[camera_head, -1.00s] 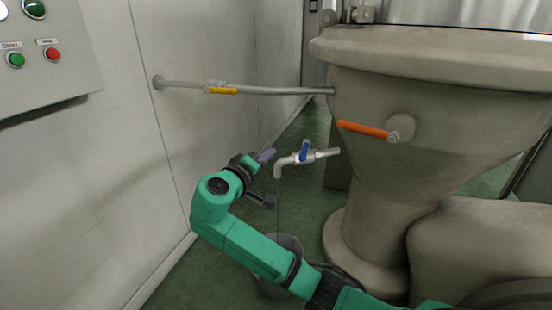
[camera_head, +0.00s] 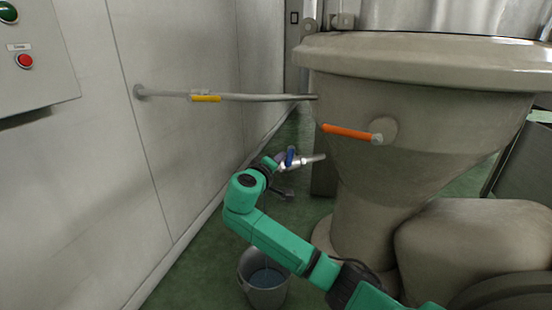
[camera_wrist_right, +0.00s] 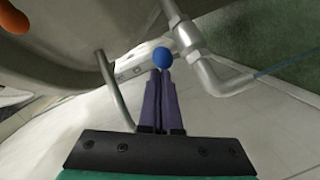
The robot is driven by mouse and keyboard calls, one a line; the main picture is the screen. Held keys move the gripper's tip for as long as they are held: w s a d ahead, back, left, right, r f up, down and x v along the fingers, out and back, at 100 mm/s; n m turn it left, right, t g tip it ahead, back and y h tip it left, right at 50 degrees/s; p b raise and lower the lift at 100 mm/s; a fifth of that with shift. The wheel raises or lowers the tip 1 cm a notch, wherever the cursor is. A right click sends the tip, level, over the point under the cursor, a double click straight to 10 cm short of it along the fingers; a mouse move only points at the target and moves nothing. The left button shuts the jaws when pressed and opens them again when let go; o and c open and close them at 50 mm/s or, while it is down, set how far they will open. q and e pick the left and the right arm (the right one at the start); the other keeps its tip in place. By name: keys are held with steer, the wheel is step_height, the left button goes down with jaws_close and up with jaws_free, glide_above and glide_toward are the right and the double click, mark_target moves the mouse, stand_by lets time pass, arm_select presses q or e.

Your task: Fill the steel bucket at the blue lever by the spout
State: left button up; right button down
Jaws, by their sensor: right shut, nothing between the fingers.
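The steel bucket (camera_head: 242,283) stands on the floor below the spout, partly behind my right arm, with bluish water in it. The metal spout (camera_head: 312,160) carries the blue lever (camera_head: 291,156). In the right wrist view, a thin blue stream leaves the end of the spout pipe (camera_wrist_right: 222,84). My right gripper (camera_head: 277,160) is shut and empty, its tips right by the lever. In the right wrist view, the lever's round blue end (camera_wrist_right: 162,57) sits just ahead of the shut fingertips (camera_wrist_right: 161,73); I cannot tell if they touch. My left gripper is out of view.
A large beige vat (camera_head: 420,110) with an orange lever (camera_head: 347,132) fills the right. A pipe with a yellow lever (camera_head: 206,99) runs from the left wall to it. A control panel (camera_head: 32,65) hangs at left. Green floor is free around the bucket.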

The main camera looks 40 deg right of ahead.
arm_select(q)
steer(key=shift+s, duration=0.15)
arm_select(e)
steer(key=shift+s, duration=0.1)
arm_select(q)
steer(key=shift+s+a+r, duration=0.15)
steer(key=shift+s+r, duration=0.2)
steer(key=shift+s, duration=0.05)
arm_select(e)
steer(key=shift+s+d+n+t+y, duration=0.15)
steer(key=shift+s+n+t+y, duration=0.15)
steer(key=shift+n+t, duration=0.15)
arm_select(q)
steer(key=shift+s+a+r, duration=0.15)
arm_select(e)
steer(key=shift+s+d+t+y, duration=0.1)
steer(key=shift+t+y, duration=0.2)
steer(key=shift+t, duration=0.15)
